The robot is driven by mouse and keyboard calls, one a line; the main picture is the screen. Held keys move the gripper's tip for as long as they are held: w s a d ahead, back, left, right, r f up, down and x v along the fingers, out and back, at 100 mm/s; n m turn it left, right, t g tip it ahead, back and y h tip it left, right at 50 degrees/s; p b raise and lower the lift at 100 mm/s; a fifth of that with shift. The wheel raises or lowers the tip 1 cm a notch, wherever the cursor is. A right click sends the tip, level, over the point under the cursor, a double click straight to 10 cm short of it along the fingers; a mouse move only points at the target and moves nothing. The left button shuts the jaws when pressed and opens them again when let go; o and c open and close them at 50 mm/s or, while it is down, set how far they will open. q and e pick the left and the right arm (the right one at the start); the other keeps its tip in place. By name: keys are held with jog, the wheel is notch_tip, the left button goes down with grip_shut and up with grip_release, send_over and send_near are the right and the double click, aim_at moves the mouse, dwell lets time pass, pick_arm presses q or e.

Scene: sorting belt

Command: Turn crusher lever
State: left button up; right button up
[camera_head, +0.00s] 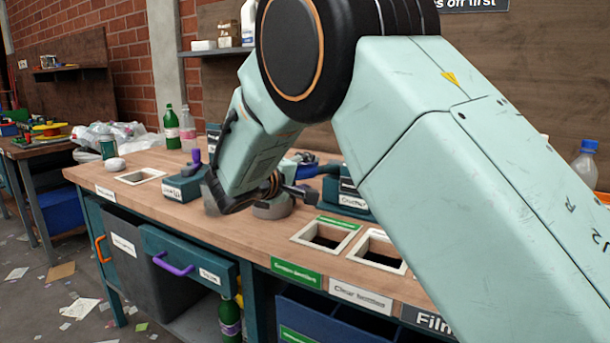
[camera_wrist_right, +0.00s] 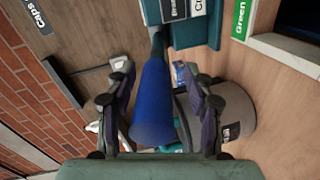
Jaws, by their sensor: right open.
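The crusher lever's blue handle (camera_wrist_right: 155,100) stands out in the right wrist view, a smooth rounded grip on a thin dark stem. It runs from the teal crusher body (camera_wrist_right: 194,30) toward the camera. My right gripper (camera_wrist_right: 158,78) is open, with one finger on each side of the handle. I cannot tell whether either finger touches it. In the head view the crusher (camera_head: 350,197) sits on the bench, partly behind my right forearm and gripper (camera_head: 288,189). My left gripper is not in view.
A grey round container (camera_wrist_right: 238,108) stands close beside the right finger. The wooden bench (camera_head: 255,235) has white-framed openings (camera_head: 328,236) at the front right. A purple-handled drawer (camera_head: 185,262) is below. Green and pink bottles (camera_head: 172,128) stand at the back left.

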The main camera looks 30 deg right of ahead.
jog(key=shift+r, duration=0.1)
notch_tip(320, 180, up, 10)
dwell(0.5)
jog(key=shift+a+r, duration=0.1)
